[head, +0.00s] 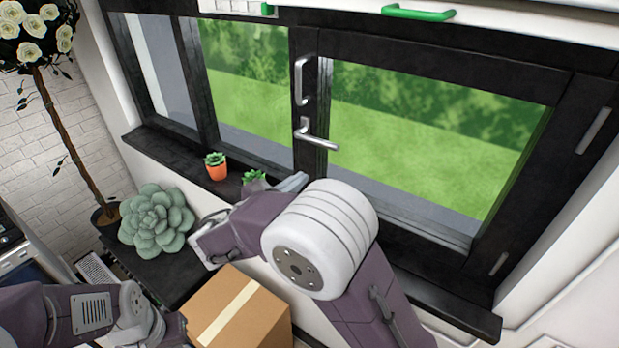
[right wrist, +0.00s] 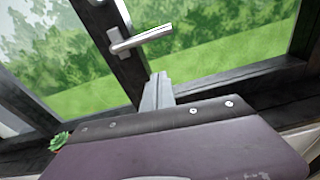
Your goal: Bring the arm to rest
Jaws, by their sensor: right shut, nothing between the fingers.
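My right gripper (head: 293,182) is at the window sill, below the window handle, with its grey fingers shut and nothing between them. In the right wrist view its fingers (right wrist: 157,92) point up toward the frame post, just below and apart from the silver lever handle (right wrist: 142,38). In the head view the lever handle (head: 318,136) sticks out to the right from the dark post. My right arm's white joint hides part of the sill. My left arm reaches in at the lower left; its gripper is outside the picture.
An orange pot with a succulent (head: 215,165) stands on the dark sill (head: 185,163). A second small green plant (head: 254,177) is partly hidden behind my right arm. A large succulent (head: 157,219) and a cardboard box (head: 237,308) are below. A rose tree (head: 62,130) stands at left.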

